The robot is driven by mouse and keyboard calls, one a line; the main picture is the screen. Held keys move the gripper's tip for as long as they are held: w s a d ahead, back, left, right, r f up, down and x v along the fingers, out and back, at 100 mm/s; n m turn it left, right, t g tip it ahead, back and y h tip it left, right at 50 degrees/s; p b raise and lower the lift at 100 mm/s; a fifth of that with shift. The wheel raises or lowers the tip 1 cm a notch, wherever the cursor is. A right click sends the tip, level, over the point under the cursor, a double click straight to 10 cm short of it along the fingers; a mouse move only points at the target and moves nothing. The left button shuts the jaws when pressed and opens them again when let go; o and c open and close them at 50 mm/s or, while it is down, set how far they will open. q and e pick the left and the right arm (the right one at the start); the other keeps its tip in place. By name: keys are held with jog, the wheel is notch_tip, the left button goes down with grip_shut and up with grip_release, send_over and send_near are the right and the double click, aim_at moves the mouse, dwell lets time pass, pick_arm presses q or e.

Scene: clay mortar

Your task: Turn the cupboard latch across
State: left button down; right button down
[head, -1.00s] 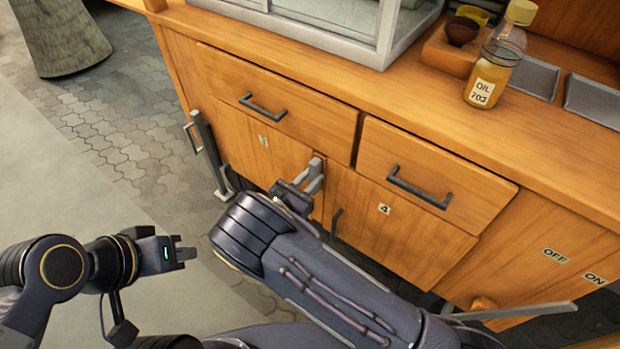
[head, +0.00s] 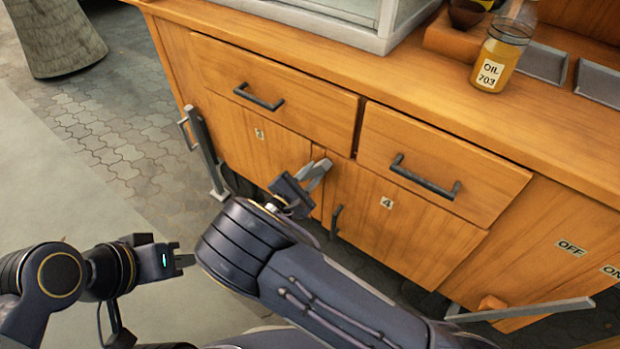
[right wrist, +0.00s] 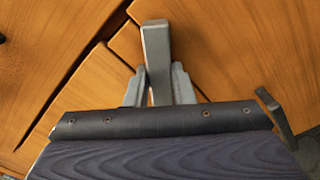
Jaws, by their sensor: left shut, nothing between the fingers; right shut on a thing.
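The cupboard latch is a small grey bar (right wrist: 156,45) at the seam between the two lower doors. In the right wrist view it stands between my two grey fingers and lies slanted to the door seam. My right gripper (head: 313,174) is shut on the latch, with its wrist rolled; it also shows in the right wrist view (right wrist: 158,88). The head view does not clearly separate latch from fingertips. The right door (head: 405,225) bears a label 4 and both doors look closed. My left gripper (head: 186,260) is shut and empty, away from the cupboard at left.
Two drawers with dark handles (head: 425,178) sit above the doors. A dark door handle (head: 336,222) is close to my right gripper. A grey lever (head: 203,150) stands at the cupboard's left end. An oil bottle (head: 497,60) stands on the top.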

jog(key=shift+s+d+f+m+b, duration=0.1)
jog(key=shift+f+m+b, duration=0.1)
jog(key=shift+m+b, duration=1.5)
jog(key=shift+d+f+m+b, duration=0.1)
jog(key=shift+f+m+b, duration=0.1)
jog(key=shift+m+b, duration=1.45)
jog(key=shift+s+f+m+b, duration=0.1)
jog(key=shift+f+m+b, duration=0.1)
jog(key=shift+m+b, duration=1.45)
jog(key=shift+m, duration=0.3)
jog(key=c, duration=1.2)
grip_release()
jog(key=shift+c, duration=0.2)
